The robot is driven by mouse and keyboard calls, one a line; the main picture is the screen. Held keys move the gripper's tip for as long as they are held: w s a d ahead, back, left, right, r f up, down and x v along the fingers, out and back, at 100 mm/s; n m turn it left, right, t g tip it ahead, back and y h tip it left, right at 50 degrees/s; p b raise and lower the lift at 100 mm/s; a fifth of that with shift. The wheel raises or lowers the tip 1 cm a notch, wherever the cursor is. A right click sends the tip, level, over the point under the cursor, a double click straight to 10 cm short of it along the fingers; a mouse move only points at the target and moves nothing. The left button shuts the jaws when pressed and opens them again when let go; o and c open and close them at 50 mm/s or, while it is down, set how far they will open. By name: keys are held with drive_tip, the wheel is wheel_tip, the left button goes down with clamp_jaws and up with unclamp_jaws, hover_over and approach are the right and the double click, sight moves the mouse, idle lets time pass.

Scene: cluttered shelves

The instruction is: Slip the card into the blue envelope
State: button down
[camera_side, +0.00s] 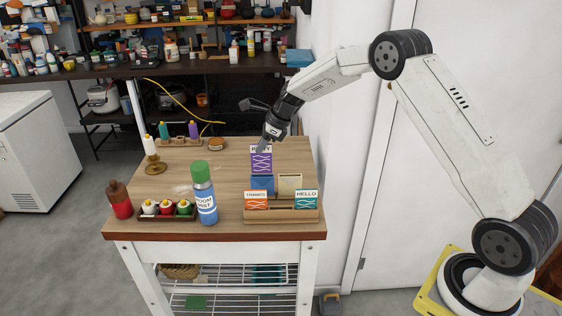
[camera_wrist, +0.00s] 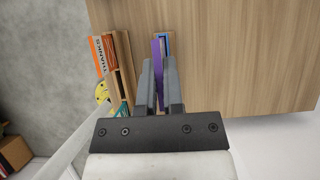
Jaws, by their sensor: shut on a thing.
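My gripper (camera_side: 263,147) is shut on the top of a purple card (camera_side: 261,163) with a white wavy pattern. The card stands upright, directly above the blue envelope (camera_side: 262,185) in the side view. Its lower edge meets the envelope's top edge in that picture; I cannot tell whether it is just above, behind or inside the opening. In the wrist view my gripper (camera_wrist: 159,75) has the purple card (camera_wrist: 157,55) edge-on between its fingers. A strip of the blue envelope (camera_wrist: 169,37) shows just right of the card.
A cream envelope (camera_side: 289,184) stands right of the blue one. In front, a wooden rack (camera_side: 281,216) holds an orange THANKS card (camera_side: 256,201) and a teal HELLO card (camera_side: 306,200). The back right of the tabletop is clear.

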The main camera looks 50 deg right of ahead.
sight(262, 169)
drive_tip(key=shift+f, duration=4.25)
idle(1.5)
drive_tip(key=c, duration=0.7)
unclamp_jaws()
drive_tip(key=shift+v, duration=3.9)
